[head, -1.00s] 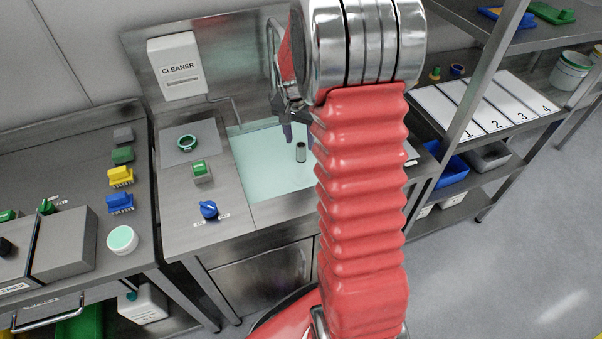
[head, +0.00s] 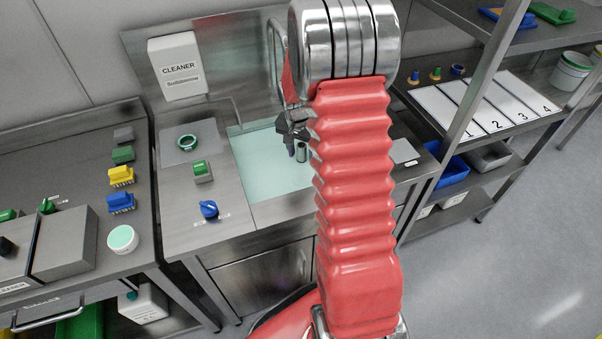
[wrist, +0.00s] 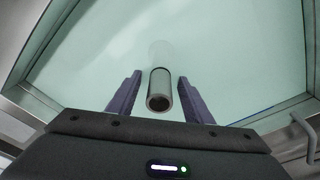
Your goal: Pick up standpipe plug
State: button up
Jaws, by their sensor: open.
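The standpipe plug (wrist: 160,88) is a short grey metal tube with an open top. It stands in the pale, water-filled sink basin (head: 262,165). In the wrist view my gripper (wrist: 160,88) is open, with one purple finger on each side of the tube. Small gaps show between the fingers and the tube. In the head view the plug (head: 302,152) is partly hidden by my gripper (head: 296,145) and arm. How deep the fingers reach along the tube is hard to tell.
The sink rim and walls surround the basin. A faucet (wrist: 304,132) shows at right in the wrist view.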

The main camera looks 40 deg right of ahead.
notch_tip(320, 180, down, 2)
jog(key=shift+w+d, duration=0.1)
jog(key=shift+d, duration=0.05)
dwell(0.5)
grip_shut()
dwell(0.4)
dwell(0.8)
